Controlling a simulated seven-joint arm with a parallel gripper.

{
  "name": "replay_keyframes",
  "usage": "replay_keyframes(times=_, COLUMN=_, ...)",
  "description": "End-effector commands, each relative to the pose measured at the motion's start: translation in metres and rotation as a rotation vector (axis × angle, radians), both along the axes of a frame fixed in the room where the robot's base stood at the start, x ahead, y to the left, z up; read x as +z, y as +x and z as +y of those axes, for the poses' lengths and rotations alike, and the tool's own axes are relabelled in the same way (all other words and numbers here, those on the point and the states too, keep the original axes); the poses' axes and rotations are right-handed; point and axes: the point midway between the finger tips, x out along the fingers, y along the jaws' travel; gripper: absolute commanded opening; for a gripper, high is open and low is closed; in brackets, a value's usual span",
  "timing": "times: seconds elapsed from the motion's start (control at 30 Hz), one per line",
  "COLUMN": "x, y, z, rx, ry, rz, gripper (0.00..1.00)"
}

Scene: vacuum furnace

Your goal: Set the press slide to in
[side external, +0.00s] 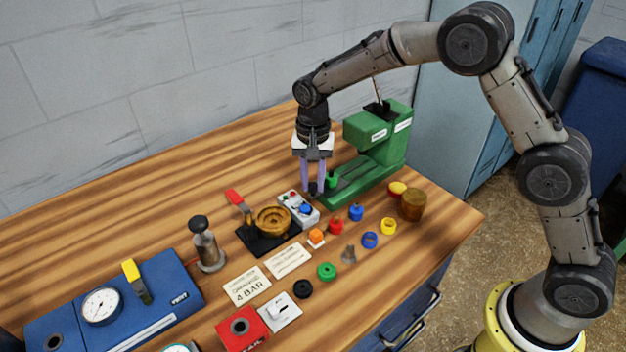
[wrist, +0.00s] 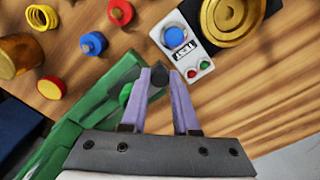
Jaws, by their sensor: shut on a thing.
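The green press (side external: 368,165) stands at the back right of the bench, with white labels on its upper block. Its low green base (wrist: 95,103) also shows in the wrist view. A small green cylinder (side external: 331,180) sits at the front end of the base. My gripper (side external: 314,188) points down at this front end. In the wrist view, its two purple fingers (wrist: 167,83) are shut on a dark knob (wrist: 158,76) at the end of the press. The knob's lower part is hidden, and I cannot tell exactly how it joins the slide.
A white control box (side external: 299,207) with a blue button and a brass dish (side external: 273,220) on a black base stand left of my gripper. Several small coloured caps and rings lie in front. A wooden pot (side external: 412,205) stands at right. The bench behind is clear.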

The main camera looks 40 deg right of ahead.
Motion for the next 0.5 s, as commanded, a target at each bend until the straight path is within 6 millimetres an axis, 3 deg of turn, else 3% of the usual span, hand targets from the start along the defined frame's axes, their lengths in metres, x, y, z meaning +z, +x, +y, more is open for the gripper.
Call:
replay_keyframes(times=0.13, x=0.002, y=0.001, z=-0.006, rx=-0.002, ry=0.001, rz=-0.004, gripper=0.00)
replay_keyframes(times=0.33, x=0.002, y=0.001, z=-0.034, rx=-0.004, ry=0.001, rz=-0.004, gripper=0.00)
replay_keyframes(times=0.5, x=0.002, y=0.001, z=-0.035, rx=-0.001, ry=0.001, rz=-0.004, gripper=0.00)
